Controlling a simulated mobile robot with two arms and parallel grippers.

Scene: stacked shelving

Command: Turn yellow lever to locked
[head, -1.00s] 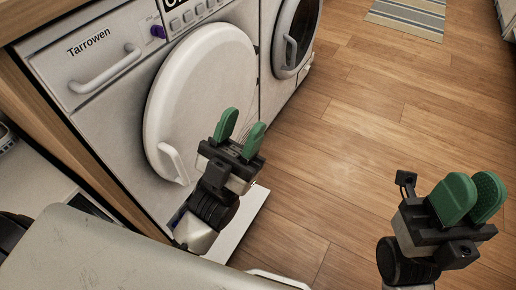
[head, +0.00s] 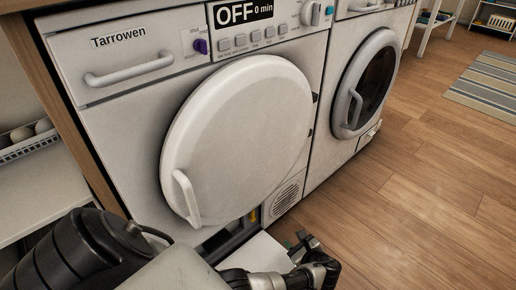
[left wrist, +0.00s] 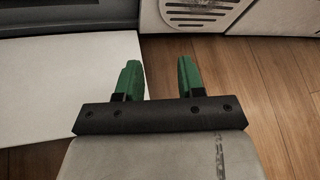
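A small yellow part (head: 253,217), which looks like the yellow lever, shows in the dark opening at the foot of the left machine (head: 130,125). It is too small and partly hidden to tell its position. My left gripper (head: 297,243) is low in front of that opening, to the right of the yellow part and apart from it. In the left wrist view its two green fingers (left wrist: 157,80) are apart with nothing between them. The yellow part does not show in the left wrist view. My right gripper is not in view.
A white flap (head: 262,252) lies folded out below the opening; it also shows in the left wrist view (left wrist: 70,95). The round white door (head: 240,135) is shut above. A second machine (head: 345,120) stands to the right. The wood floor (head: 400,220) is clear.

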